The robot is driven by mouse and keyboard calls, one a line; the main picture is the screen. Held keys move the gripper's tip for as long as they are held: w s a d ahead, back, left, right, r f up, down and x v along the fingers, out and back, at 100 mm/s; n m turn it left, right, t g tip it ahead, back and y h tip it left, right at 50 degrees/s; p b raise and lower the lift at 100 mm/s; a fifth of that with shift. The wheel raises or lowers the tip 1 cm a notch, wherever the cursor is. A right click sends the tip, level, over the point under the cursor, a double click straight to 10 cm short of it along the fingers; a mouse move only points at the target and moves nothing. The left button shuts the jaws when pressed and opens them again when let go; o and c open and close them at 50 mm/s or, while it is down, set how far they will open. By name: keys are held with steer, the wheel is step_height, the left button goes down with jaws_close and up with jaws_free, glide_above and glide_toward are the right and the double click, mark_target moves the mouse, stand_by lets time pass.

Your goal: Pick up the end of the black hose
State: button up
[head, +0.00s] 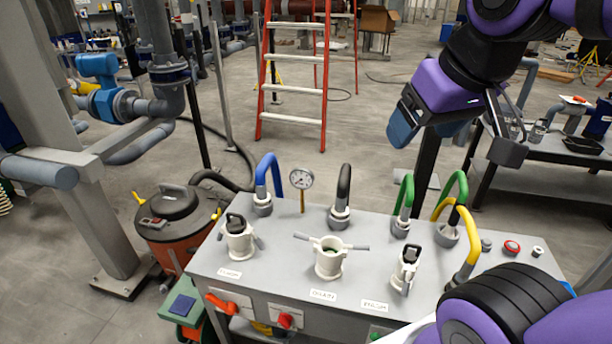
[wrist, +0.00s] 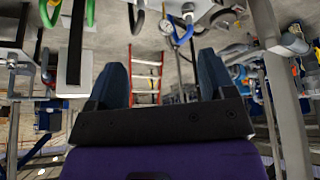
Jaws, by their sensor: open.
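The black hose (head: 344,183) arches up from a grey collar on the grey bench, between a dial gauge and the green hoses. It also shows at the top of the wrist view (wrist: 137,17), where the picture is upside down. My gripper (head: 428,130) is up and to the right of the hose in the head view, clear of the bench top. Its two dark blue fingers are spread apart in the wrist view (wrist: 163,78), with nothing between them.
A blue hose (head: 268,173), green hoses (head: 405,192) and a yellow hose (head: 465,232) stand near the black one. Three white ported fittings line the bench front (head: 260,262). A dial gauge (head: 301,179) stands at the back edge. A red ladder (head: 323,75) is behind.

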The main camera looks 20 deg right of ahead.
steer(key=w+d+f+m+h, duration=0.1)
steer(key=w+d+f+h, duration=0.2)
steer(key=w, duration=1)
steer(key=y, duration=0.3)
glide_above(345, 189)
steer(key=s, duration=0.4)
step_height(345, 189, down, 31)
steer(key=shift+n+g, duration=0.3)
steer(key=shift+g, duration=0.1)
steer(key=x, duration=0.6)
steer(key=shift+w+d, duration=0.2)
steer(key=shift+w, duration=0.05)
steer(key=shift+a+x, duration=0.2)
steer(key=shift+x, duration=2.4)
steer(key=shift+r, duration=0.1)
jaws_close()
